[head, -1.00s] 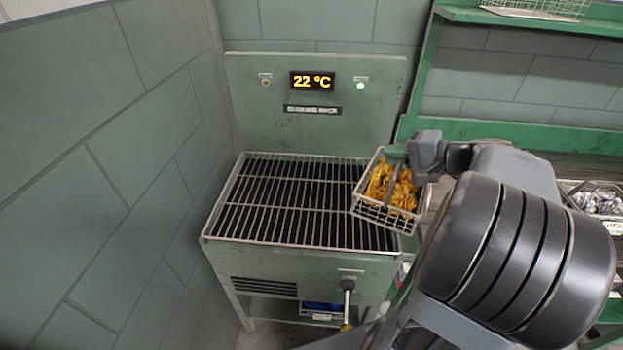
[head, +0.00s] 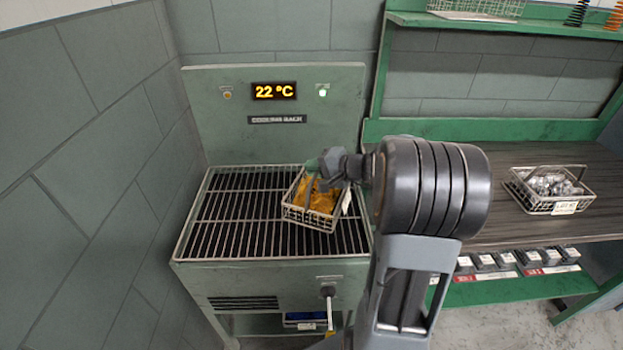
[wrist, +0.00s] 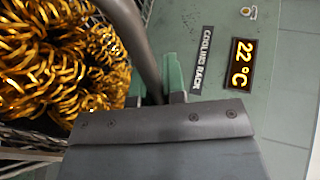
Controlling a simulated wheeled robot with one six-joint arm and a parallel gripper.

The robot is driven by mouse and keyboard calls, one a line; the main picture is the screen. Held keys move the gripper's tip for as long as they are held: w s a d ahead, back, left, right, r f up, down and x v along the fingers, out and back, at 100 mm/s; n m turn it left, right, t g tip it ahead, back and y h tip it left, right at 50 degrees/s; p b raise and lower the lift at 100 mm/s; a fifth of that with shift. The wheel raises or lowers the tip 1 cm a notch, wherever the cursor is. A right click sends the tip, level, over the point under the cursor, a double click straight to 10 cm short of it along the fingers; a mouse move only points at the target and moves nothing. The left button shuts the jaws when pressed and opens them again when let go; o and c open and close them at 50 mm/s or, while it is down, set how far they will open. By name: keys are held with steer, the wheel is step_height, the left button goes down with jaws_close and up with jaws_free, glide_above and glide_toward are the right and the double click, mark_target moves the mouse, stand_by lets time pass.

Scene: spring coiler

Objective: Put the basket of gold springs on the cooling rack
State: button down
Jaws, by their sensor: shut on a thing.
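The wire basket (head: 309,217) of gold springs (head: 318,195) is over the right part of the cooling rack (head: 232,208) in the head view. Whether its bottom touches the rack bars, I cannot tell. My gripper (head: 325,167) is shut on the basket's handle. In the wrist view the green fingertips (wrist: 163,78) close around the dark handle bar (wrist: 135,35), with gold springs (wrist: 60,65) to the left. The rack's panel reads 22 °C and shows a lit light at its right.
A wire basket of silver parts (head: 549,188) stands on the bench (head: 470,190) at right. A lever (head: 328,305) sticks out from the rack's front. The left part of the rack is bare. A wall stands close on the left.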

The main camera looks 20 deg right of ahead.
mark_target(298, 179)
steer(key=shift+w+a+f, duration=0.2)
steer(key=shift+w+f, duration=0.1)
step_height(298, 179, down, 2)
steer(key=shift+w+a+f, duration=0.1)
steer(key=shift+w, duration=0.05)
steer(key=shift+f, duration=0.8)
steer(key=c, duration=1.2)
jaws_free()
